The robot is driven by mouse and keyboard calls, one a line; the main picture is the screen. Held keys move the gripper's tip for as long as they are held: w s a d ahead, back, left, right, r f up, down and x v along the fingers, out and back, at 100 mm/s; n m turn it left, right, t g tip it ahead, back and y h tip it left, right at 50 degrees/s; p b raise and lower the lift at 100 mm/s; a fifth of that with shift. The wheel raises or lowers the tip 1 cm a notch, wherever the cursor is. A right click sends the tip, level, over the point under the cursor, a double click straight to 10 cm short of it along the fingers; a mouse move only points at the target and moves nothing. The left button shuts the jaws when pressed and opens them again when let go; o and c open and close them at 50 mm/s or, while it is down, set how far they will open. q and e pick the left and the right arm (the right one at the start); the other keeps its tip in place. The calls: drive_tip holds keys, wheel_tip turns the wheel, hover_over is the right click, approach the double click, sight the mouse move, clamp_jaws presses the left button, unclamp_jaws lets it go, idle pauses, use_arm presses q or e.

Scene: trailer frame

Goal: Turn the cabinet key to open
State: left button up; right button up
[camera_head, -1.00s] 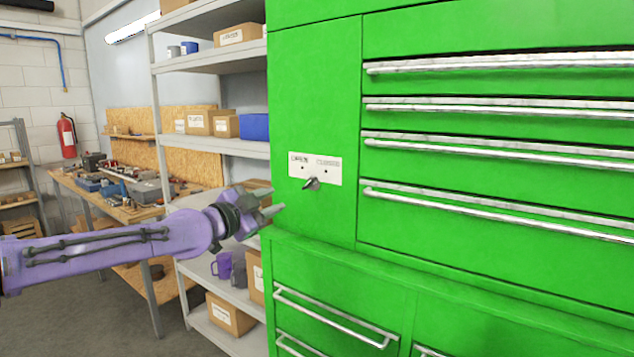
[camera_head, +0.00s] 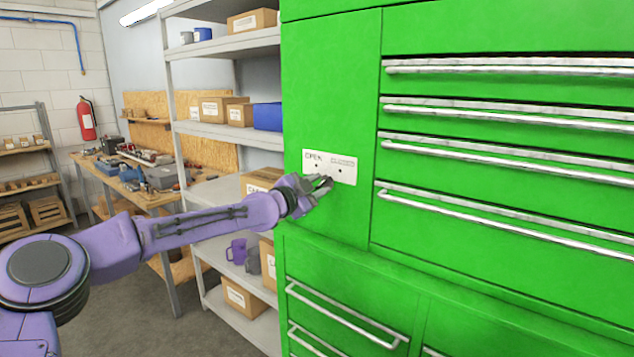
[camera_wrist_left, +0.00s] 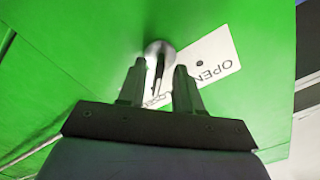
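The tall green cabinet (camera_head: 335,80) carries a white label plate (camera_head: 345,163) that reads OPEN at its left end. In the left wrist view the plate (camera_wrist_left: 215,60) lies right of the round silver key lock (camera_wrist_left: 159,46). The dark key (camera_wrist_left: 160,68) shows there as a narrow piece between the fingers. My left gripper (camera_head: 323,187) is at the lock just below the plate and hides the key in the head view. In the left wrist view its two fingers (camera_wrist_left: 160,72) stand apart, one on each side of the key, with gaps visible. My right gripper is not in view.
Cabinet drawers with long metal handles (camera_head: 500,151) project at the right, and a lower drawer handle (camera_head: 345,318) is below. A grey shelf with boxes (camera_head: 225,131) stands left of the cabinet. A workbench (camera_head: 150,198) with tools is farther back left.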

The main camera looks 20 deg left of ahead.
use_arm(q)
clamp_jaws()
drive_tip(key=shift+f+n, duration=0.15)
drive_tip(key=shift+n, duration=0.15)
drive_tip(key=shift+w+n+b, duration=0.1)
drive_tip(key=shift+n+b, duration=0.75)
drive_tip(key=shift+n, duration=0.05)
drive_tip(key=n+b, duration=0.1)
drive_tip(key=n, duration=0.3)
drive_tip(key=shift+b, duration=0.3)
drive_tip(key=n+b, duration=0.1)
drive_tip(key=n, duration=0.4)
drive_tip(key=shift+a+n, duration=0.15)
drive_tip(key=shift+n, duration=0.25)
drive_tip(key=n, duration=0.5)
drive_tip(key=shift+w+a+n+b, duration=0.1)
drive_tip(key=shift+n+b, duration=0.2)
drive_tip(key=shift+b, duration=0.05)
